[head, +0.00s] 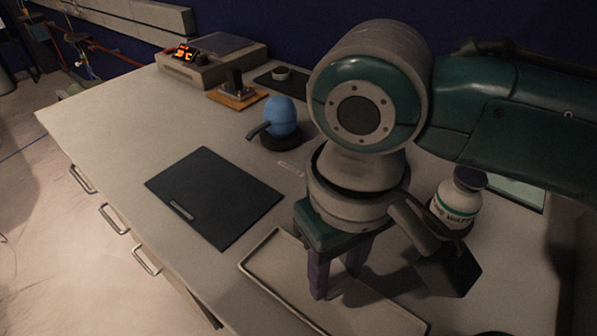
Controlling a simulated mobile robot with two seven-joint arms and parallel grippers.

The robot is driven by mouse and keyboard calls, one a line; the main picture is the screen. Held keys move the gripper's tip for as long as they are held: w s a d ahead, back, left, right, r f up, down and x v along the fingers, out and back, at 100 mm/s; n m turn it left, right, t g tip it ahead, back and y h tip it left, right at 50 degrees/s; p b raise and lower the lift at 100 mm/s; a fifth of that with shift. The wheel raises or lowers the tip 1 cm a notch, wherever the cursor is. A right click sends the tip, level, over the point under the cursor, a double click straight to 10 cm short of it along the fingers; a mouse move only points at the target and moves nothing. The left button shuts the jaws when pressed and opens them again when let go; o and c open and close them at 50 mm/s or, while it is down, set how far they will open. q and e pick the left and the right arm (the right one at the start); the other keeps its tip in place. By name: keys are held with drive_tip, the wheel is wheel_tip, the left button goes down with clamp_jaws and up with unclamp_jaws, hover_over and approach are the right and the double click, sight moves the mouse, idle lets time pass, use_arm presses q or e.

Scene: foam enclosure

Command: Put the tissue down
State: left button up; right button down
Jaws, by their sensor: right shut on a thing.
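My right gripper (336,276) points down over the shallow beige tray (262,268) near the front of the bench. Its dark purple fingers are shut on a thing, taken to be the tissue. The tissue itself cannot be made out; the fingers and the shadow hide it. I cannot tell whether the fingertips touch the tray floor. My left gripper is not in view.
A black clipboard-like mat (214,196) lies left of the tray. A blue round bulb (281,117) on a dark base stands behind. A white labelled bottle (456,203) and a dark box-like shape (450,272) are at right. A device with a lit display (187,54) is at back left.

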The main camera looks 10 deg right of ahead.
sight(333, 290)
drive_tip(key=shift+f+b, duration=0.45)
drive_tip(key=shift+f, duration=1.65)
drive_tip(key=shift+f, duration=0.1)
drive_tip(key=shift+c, duration=2.2)
unclamp_jaws()
wheel_tip(333, 290, up, 12)
drive_tip(key=shift+r+p, duration=0.15)
drive_tip(key=shift+p, duration=1.1)
drive_tip(key=s+a+f+t+y, duration=0.1)
drive_tip(key=s+a+f+y, duration=0.15)
drive_tip(key=s, duration=0.25)
drive_tip(key=s+d+t+h, duration=0.1)
drive_tip(key=s+d, duration=0.2)
drive_tip(key=d, duration=0.3)
drive_tip(key=s+d+m+t+h, duration=0.1)
drive_tip(key=s+d, duration=0.2)
drive_tip(key=d, duration=0.2)
drive_tip(key=shift+s+d+t, duration=0.25)
drive_tip(key=shift+d+t, duration=0.05)
drive_tip(key=shift+d, duration=0.05)
